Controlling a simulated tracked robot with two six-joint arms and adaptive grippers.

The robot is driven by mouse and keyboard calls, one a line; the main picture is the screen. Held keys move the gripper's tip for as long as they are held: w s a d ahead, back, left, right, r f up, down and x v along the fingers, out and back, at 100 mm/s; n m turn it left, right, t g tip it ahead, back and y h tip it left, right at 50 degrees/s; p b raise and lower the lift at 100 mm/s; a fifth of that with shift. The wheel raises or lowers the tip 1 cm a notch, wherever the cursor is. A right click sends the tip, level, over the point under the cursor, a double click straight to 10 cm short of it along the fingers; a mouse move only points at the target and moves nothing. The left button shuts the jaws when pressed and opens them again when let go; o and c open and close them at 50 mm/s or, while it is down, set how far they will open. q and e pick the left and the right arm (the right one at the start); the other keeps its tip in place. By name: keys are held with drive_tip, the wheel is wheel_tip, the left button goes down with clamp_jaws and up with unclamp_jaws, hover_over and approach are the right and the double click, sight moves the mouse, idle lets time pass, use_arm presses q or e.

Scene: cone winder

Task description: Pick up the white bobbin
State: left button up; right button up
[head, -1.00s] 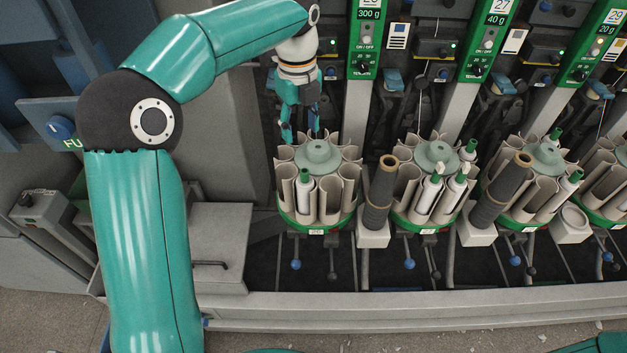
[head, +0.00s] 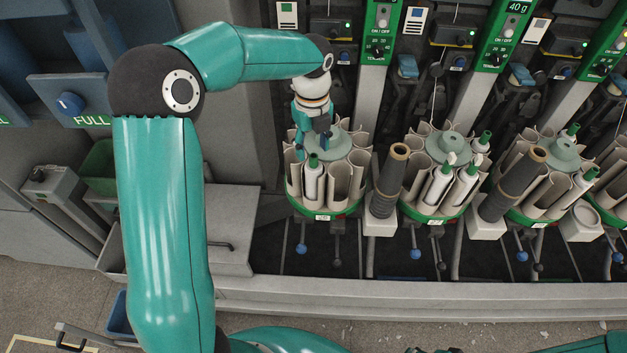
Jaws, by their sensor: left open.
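A white bobbin (head: 314,184) with a green top stands upright in a front pocket of the leftmost round magazine (head: 325,213), which has a green base ring and beige pockets. My left gripper (head: 311,147) points down, open and empty, just above and behind the bobbin's green top in this view. Its blue fingers are near the top; I cannot tell if they touch it. More white bobbins with green tops stand in the second magazine (head: 435,208). My right gripper is not in view.
A dark cone (head: 386,183) stands right of the first magazine, with another dark cone (head: 511,185) farther right. Slanted green control panels (head: 380,30) rise behind. A grey rail (head: 420,297) runs along the front. A blue bin (head: 121,315) sits at lower left.

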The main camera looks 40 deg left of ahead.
sight(314, 155)
use_arm(q)
wheel_tip(314, 155, down, 4)
drive_tip(key=shift+w+f+p, duration=0.15)
drive_tip(key=shift+f+p, duration=0.05)
drive_tip(key=shift+p, duration=0.1)
drive_tip(key=shift+c, duration=0.2)
clamp_jaws()
